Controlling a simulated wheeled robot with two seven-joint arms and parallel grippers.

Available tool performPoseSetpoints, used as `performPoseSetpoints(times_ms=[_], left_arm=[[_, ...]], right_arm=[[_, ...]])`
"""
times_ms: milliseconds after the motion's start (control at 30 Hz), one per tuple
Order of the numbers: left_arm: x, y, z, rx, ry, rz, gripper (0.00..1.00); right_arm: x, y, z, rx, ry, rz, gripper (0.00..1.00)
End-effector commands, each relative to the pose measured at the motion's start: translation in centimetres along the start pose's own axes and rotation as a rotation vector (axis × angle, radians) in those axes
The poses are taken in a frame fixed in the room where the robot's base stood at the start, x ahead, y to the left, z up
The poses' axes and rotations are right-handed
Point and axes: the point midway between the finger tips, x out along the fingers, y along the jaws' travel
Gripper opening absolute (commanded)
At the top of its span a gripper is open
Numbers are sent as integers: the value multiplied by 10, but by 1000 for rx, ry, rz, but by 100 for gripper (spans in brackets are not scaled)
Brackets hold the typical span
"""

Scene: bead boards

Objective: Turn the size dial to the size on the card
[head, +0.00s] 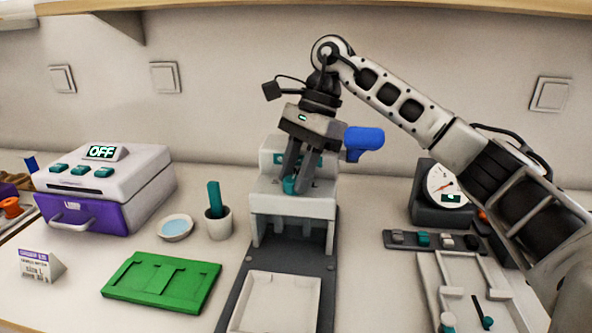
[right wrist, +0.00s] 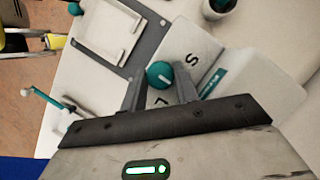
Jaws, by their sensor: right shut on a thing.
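The teal size dial (head: 290,186) is on top of the white press-like machine (head: 320,207) in the middle. It also shows in the right wrist view (right wrist: 158,73), with the letter S printed on one side and another letter, perhaps L, partly hidden by a finger. A pale mark shows on the dial. My right gripper (head: 291,182) points down from above and is shut on the dial, one finger on each side. The card (head: 38,266) stands at the far left front; its print is too small to read. My left gripper is not in view.
A white and purple machine (head: 110,165) reading OFF stands at the left. A green board (head: 162,282), a small dish (head: 176,228) and a cup (head: 219,227) lie between. A dial scale (head: 440,205) and a pale tray (head: 430,285) are at the right, beneath my arm.

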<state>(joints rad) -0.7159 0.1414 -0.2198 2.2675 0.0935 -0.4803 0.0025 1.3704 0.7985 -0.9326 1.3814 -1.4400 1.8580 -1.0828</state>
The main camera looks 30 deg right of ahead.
Motion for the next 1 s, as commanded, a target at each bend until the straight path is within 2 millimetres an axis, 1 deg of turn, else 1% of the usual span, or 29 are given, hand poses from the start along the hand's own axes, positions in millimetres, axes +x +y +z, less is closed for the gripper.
performPoseSetpoints(times_ms=[267, 700, 1000], left_arm=[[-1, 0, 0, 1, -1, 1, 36], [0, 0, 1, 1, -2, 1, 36], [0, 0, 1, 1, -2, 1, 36]], right_arm=[[-1, 1, 0, 97, -1, -40, 7], [0, 3, 1, 430, -1, -180, 7], [0, 4, 2, 620, -1, -258, 7]])
